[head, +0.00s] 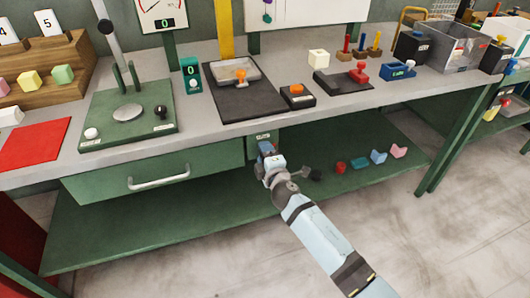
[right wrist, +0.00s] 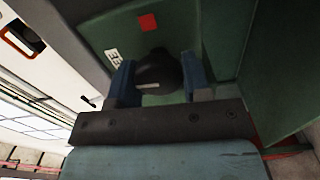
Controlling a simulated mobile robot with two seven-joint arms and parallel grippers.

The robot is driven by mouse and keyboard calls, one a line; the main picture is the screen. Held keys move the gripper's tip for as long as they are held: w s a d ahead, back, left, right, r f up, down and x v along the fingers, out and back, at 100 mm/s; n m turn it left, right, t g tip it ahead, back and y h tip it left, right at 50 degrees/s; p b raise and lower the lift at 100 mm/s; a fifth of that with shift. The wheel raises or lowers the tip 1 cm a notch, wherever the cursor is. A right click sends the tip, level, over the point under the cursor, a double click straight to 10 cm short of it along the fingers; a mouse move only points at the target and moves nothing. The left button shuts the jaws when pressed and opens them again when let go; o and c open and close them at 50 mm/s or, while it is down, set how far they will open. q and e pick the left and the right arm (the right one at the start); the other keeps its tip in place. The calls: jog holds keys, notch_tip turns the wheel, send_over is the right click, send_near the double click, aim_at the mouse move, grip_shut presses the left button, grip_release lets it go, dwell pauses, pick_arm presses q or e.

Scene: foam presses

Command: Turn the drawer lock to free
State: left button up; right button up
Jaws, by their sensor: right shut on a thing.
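The drawer lock is a round black knob (right wrist: 158,72) on a green plate, seen in the right wrist view. A pale line lies roughly level across its lower left part. A white label (right wrist: 112,60), which seems to read FREE, is at its upper left, and a red square (right wrist: 148,22) is above it. My right gripper (right wrist: 160,85) has its blue fingers on both sides of the knob, shut on it. In the head view my right gripper (head: 265,150) is at the bench front, right of the green drawer (head: 110,186), and hides the knob. My left gripper is not in view.
The drawer handle (head: 158,177) is left of my right gripper. The lower green shelf (head: 160,226) holds several small coloured blocks on its right. The benchtop (head: 245,128) above carries presses, trays and boxes. The floor in front is clear.

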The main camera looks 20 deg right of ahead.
jog(key=shift+n, duration=0.5)
jog(key=o, duration=0.9)
